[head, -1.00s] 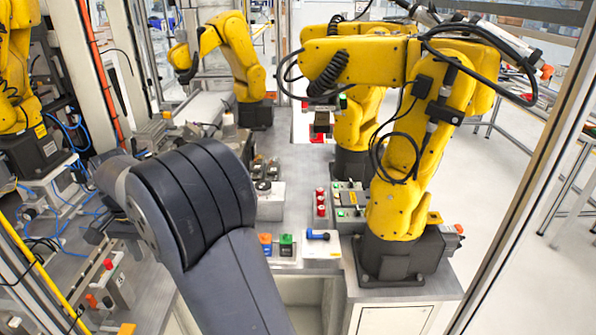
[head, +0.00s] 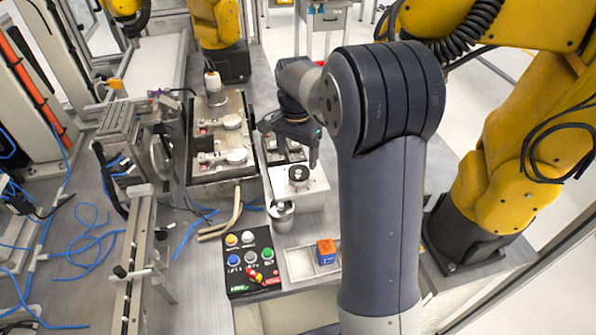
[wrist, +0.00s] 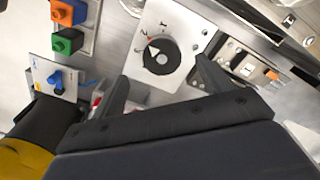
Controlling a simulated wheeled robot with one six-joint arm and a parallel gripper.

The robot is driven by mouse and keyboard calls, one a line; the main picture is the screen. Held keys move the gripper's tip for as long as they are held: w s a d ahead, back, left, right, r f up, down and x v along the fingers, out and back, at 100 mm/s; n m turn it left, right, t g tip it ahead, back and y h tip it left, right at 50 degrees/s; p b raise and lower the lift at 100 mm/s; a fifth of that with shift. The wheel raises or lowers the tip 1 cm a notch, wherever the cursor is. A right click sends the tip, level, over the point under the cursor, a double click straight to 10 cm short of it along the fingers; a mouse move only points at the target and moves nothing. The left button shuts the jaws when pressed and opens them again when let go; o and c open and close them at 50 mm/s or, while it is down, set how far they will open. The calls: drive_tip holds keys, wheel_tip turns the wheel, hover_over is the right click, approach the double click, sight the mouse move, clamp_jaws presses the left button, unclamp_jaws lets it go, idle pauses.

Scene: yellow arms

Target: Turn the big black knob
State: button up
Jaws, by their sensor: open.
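The big black knob (wrist: 160,56) sits on a white plate with marks around it in the wrist view. A white pointer mark on it points to the upper left. In the head view the knob (head: 299,173) is on top of a white box (head: 305,190), in the middle of the bench. My gripper (head: 291,142) is open and empty, just behind and above the knob. In the wrist view the two fingers of my gripper (wrist: 161,76) stand on either side of the knob's lower edge, apart from it.
A control panel with coloured buttons (head: 252,262) and an orange-and-blue block (head: 326,251) lie in front of the knob. A metal cup (head: 281,216) stands close to its box. A grey fixture plate (head: 222,135) is at left, a yellow arm (head: 500,190) at right.

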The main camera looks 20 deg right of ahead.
sight(299, 172)
drive_tip(key=f, duration=0.4)
drive_tip(key=f+p, duration=0.1)
drive_tip(key=f, duration=0.2)
drive_tip(key=shift+w+d, duration=0.2)
drive_tip(key=shift+d, duration=0.1)
drive_tip(key=shift+c, duration=0.3)
drive_tip(key=c, duration=0.9)
